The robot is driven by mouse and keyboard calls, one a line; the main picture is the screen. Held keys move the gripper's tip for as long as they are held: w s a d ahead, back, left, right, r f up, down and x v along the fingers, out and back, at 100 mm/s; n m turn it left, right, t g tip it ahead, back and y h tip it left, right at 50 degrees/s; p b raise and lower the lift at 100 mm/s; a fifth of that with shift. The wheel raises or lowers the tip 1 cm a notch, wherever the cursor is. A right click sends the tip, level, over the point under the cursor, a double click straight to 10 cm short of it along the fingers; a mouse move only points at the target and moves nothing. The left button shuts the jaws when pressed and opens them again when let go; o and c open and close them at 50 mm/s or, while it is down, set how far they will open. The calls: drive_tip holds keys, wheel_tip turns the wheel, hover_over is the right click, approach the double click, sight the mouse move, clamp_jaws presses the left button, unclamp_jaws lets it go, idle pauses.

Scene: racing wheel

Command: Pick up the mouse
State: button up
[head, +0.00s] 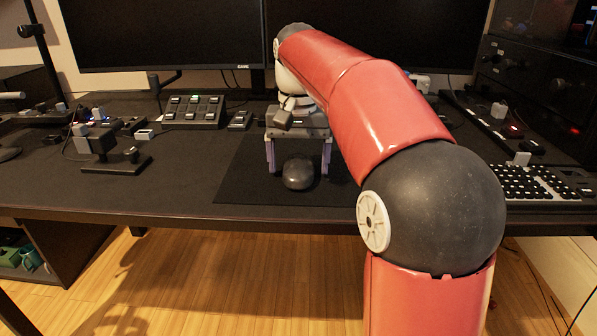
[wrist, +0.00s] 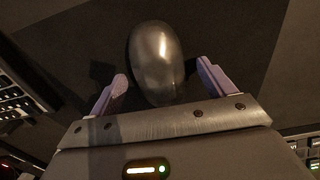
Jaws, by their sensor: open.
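The mouse (head: 298,172) is a dark, rounded, glossy shape lying on a black mat near the front of the desk. It also shows in the wrist view (wrist: 157,62) at the upper middle. My gripper (head: 299,170) points down over the mat, with its two pale purple fingers spread apart. In the wrist view my gripper (wrist: 160,80) has one finger left and one right of the mouse's near end, with gaps on both sides. The mouse's far end extends beyond the fingertips in that view. The gripper holds nothing. I cannot tell the exact height of the fingertips above the mat.
The black mat (head: 240,185) is bare around the mouse. A button box (head: 194,110) stands behind left, and a lever device (head: 115,155) at the left. A keyboard (head: 530,183) lies at the right. Two monitors (head: 160,35) stand at the back. The desk's front edge is close.

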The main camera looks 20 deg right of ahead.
drive_tip(key=c, duration=1.1)
drive_tip(key=shift+r, duration=0.15)
